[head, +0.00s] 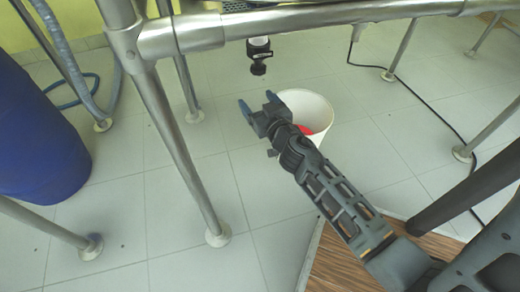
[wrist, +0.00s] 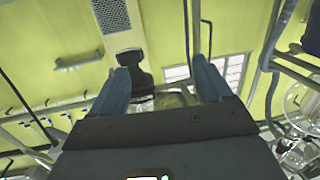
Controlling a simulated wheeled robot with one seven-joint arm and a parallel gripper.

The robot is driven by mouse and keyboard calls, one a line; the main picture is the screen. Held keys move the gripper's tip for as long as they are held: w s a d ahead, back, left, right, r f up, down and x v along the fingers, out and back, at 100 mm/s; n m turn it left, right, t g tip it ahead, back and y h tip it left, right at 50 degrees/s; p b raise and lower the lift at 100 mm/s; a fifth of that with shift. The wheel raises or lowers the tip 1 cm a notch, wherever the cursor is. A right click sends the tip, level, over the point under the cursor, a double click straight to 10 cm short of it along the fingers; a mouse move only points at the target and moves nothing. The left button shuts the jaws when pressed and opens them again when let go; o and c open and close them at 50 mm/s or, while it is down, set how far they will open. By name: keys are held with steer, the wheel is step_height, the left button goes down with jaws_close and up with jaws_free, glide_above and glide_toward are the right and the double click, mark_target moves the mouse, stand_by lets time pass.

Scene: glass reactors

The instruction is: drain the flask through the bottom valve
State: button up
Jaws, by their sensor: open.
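The bottom valve (head: 259,54) hangs below the steel frame in the head view, with a white upper part and a black lower end. My gripper (head: 257,103) is below it, apart from it, with its two blue fingers spread and nothing between them in the head view. In the wrist view, a black part that looks like the valve (wrist: 131,62) shows beyond the open fingers, closer in the picture to the left finger. A white bucket (head: 318,108) stands on the floor behind my gripper, with something red inside. The flask is out of the head view; I cannot pick it out surely in the wrist view.
A steel frame (head: 290,20) crosses above, with a leg (head: 180,150) left of my gripper. A blue drum (head: 40,140) stands at far left. A black cable (head: 425,117) runs at right. The tiled floor between is mostly clear. Glassware (wrist: 303,100) shows at right in the wrist view.

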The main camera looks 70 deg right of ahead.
steer(key=s+a+n+y, duration=0.2)
steer(key=s+a, duration=0.1)
steer(key=a, duration=0.5)
steer(key=s+a+r+n+t+y+p, duration=0.1)
steer(key=s+a+n+y, duration=0.1)
steer(key=a, duration=0.6)
steer(key=shift+s+r+t+y+p, duration=0.25)
steer(key=shift+s+y, duration=0.35)
steer(key=shift+s, duration=0.6)
